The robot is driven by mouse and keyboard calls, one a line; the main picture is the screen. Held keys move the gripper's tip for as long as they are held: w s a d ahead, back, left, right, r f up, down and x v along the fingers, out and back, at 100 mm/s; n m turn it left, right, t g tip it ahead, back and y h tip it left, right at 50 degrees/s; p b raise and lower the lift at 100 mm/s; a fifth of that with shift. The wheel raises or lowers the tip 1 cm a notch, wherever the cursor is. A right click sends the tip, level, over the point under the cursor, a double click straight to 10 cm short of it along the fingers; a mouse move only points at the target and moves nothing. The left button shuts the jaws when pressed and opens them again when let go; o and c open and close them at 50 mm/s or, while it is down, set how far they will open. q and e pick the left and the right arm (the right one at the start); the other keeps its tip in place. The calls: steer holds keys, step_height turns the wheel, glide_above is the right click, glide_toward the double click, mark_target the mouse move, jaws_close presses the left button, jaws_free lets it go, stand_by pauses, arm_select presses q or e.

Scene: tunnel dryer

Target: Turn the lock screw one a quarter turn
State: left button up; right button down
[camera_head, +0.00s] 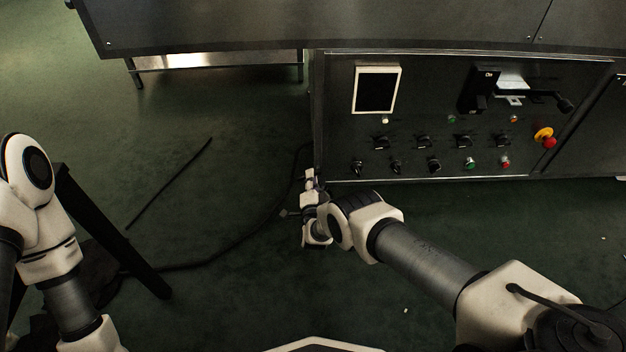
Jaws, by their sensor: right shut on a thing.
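My right arm reaches from the lower right to the lower left corner of the dark control cabinet (420,75). My right gripper (310,177) is at the cabinet's left edge, near the bottom of its front. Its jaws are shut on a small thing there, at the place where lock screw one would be. The screw itself is too small and too hidden by the gripper to make out, so its angle cannot be told. My left arm shows at the left edge, but its gripper is out of view.
The cabinet front carries a screen (377,90), several black rotary switches, small buttons, a black handle unit (480,88) and a red-and-yellow emergency stop (545,138). A black cable (215,257) runs over the green floor. A steel housing (200,25) spans the top left. Floor left of the cabinet is mostly clear.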

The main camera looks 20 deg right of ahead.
steer(key=m, duration=0.2)
steer(key=r+m, duration=0.1)
steer(key=m, duration=0.2)
steer(key=shift+a+p, duration=0.15)
steer(key=shift+p, duration=0.2)
steer(key=shift+r+m, duration=0.1)
steer(key=shift+m, duration=0.2)
steer(key=c, duration=1.2)
jaws_free()
steer(key=shift+w, duration=0.1)
steer(key=v, duration=1.2)
